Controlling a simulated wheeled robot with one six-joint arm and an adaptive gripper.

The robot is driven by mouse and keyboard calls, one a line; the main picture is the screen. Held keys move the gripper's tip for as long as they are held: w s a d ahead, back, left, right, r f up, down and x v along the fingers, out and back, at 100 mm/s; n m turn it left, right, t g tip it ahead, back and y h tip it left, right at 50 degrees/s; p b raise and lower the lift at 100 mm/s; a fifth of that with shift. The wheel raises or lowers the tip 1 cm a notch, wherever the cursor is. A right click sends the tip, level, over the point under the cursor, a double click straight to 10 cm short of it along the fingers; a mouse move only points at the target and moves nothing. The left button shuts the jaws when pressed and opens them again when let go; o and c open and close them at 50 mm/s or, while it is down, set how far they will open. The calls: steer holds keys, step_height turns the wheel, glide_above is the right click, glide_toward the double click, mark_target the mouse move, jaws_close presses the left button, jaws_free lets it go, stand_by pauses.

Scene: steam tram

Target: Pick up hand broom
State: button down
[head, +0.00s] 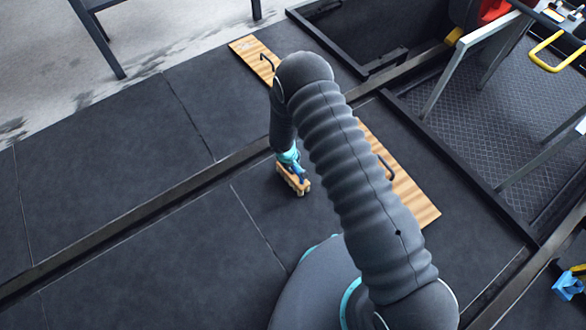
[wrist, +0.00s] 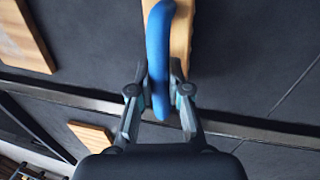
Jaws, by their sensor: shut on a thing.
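The hand broom (head: 292,180) has a light wooden body and shows just below my gripper (head: 290,160) in the head view. In the wrist view its blue handle (wrist: 159,60) runs between my fingers, with the wooden body (wrist: 181,35) beside and behind it. My gripper (wrist: 160,95) is shut on the blue handle there. The broom is at or close to the dark floor; I cannot tell whether it touches. My arm hides part of the floor to its right.
A long wooden board with dark handles (head: 405,190) lies right of my arm, and another wooden piece (head: 248,50) lies behind. A dark rail groove (head: 130,225) crosses the floor. An open pit (head: 370,35) is at the back. The floor at left (head: 100,140) is clear.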

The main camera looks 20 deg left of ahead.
steer(key=shift+w+r, duration=0.1)
steer(key=shift+r, duration=0.4)
step_height(320, 180, up, 2)
steer(key=shift+r, duration=0.2)
steer(key=s+d+r+b, duration=0.3)
steer(key=d+r, duration=0.4)
steer(key=d, duration=0.4)
steer(key=shift+s+b, duration=0.4)
steer(key=shift+b, duration=0.05)
steer(key=shift+d, duration=0.1)
